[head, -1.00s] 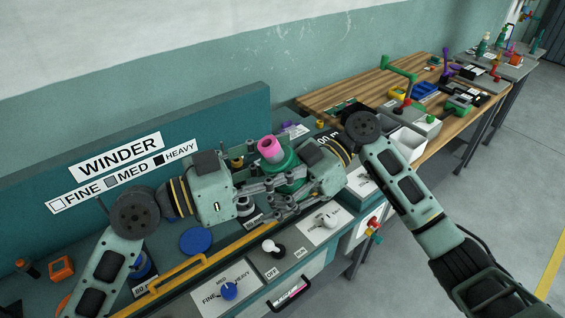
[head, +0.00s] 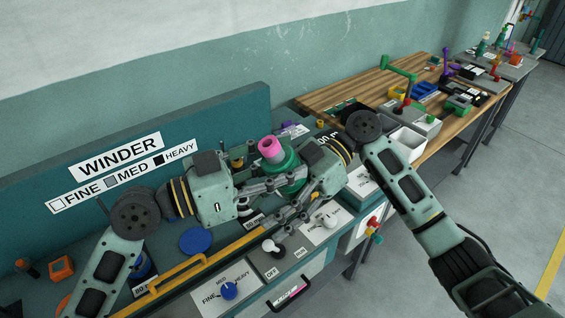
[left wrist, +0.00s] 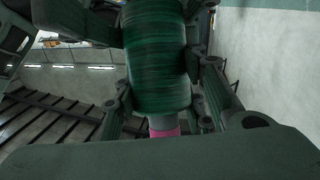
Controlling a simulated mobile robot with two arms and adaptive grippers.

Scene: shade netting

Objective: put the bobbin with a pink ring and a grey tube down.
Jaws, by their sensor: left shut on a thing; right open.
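The bobbin is wound with dark green thread (head: 290,176). Its pink ring (head: 270,148) is at the top in the head view, and it stands slightly tilted above the winder bench. My left gripper (head: 297,181) is shut on it from the left. In the left wrist view the green winding (left wrist: 157,65) fills the space between the fingers, with a short grey tube (left wrist: 162,122) and the pink ring at its end. My right gripper (head: 283,212) is open beside the bobbin, its fingers spread at the bobbin's right and front. The bobbin's lower end is hidden behind the fingers.
The winder bench (head: 180,268) carries a blue disc (head: 195,241), a yellow rail (head: 190,270), a blue selector knob (head: 229,291) and a white-knobbed lever (head: 268,245). The winder sign board stands behind. A wooden table (head: 330,93) with bins and cranks is at the right.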

